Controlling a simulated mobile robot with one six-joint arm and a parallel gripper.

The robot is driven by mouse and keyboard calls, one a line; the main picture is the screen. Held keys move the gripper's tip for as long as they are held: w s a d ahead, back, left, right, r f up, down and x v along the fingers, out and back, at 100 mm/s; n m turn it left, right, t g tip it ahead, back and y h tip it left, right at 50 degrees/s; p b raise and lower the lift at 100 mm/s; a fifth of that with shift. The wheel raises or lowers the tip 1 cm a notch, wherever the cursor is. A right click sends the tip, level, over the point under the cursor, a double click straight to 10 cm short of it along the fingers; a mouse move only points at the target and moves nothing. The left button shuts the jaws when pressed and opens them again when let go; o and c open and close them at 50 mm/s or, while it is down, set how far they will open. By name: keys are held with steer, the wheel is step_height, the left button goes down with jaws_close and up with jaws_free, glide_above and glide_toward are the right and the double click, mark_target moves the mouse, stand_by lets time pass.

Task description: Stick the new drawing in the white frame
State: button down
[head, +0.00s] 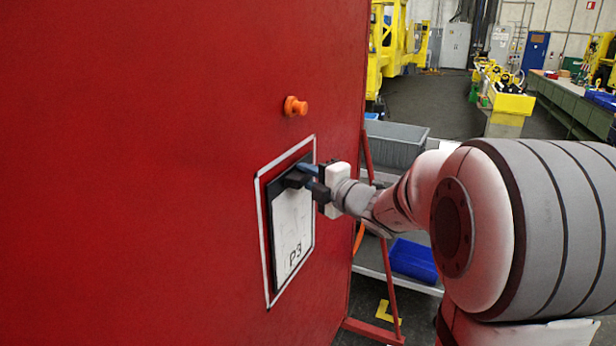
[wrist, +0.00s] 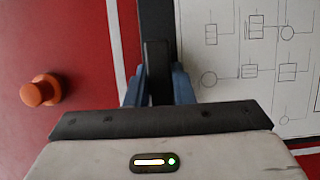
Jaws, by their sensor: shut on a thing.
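The drawing (head: 292,232) is a white sheet marked P3 on a dark board, with a black grip part (head: 296,179) near its top. The wrist view shows its line diagram (wrist: 245,50) and dark edge. The white frame (head: 262,235) is a thin outline on a red panel; one side shows in the wrist view (wrist: 117,45). In the head view the drawing appears within the outline, slightly askew. I cannot tell whether it touches the panel. My gripper (head: 312,178) is shut on the black grip part, which sits between its blue fingers (wrist: 158,85).
An orange knob (head: 295,106) sticks out of the red panel (head: 150,180) above the frame; it also shows in the wrist view (wrist: 40,90). Right of the panel stand a grey bin (head: 395,143), a blue bin (head: 413,260) and a red slanted support (head: 385,265).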

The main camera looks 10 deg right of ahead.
stand_by(0.4)
steer(key=c, duration=1.2)
jaws_free()
steer(key=shift+o, duration=0.2)
steer(key=shift+d, duration=0.1)
steer(key=b+v, duration=0.2)
steer(key=v, duration=0.5)
steer(key=s+a+f+n+g+h, duration=0.1)
steer(key=s+a+f+n+g, duration=0.55)
steer(key=n, duration=0.65)
steer(key=s+a+f+n+g, duration=0.35)
steer(key=s+n, duration=0.55)
steer(key=n, duration=0.4)
steer(key=s+d+f+n+g+h, duration=0.1)
steer(key=s+d+n+h, duration=0.3)
steer(key=n, duration=0.7)
steer(key=s+d+f+n+g+h, duration=0.1)
steer(key=s+d+f+n+h, duration=0.3)
steer(key=n, duration=0.7)
steer(key=shift+s+d, duration=0.45)
steer(key=shift+s, duration=0.3)
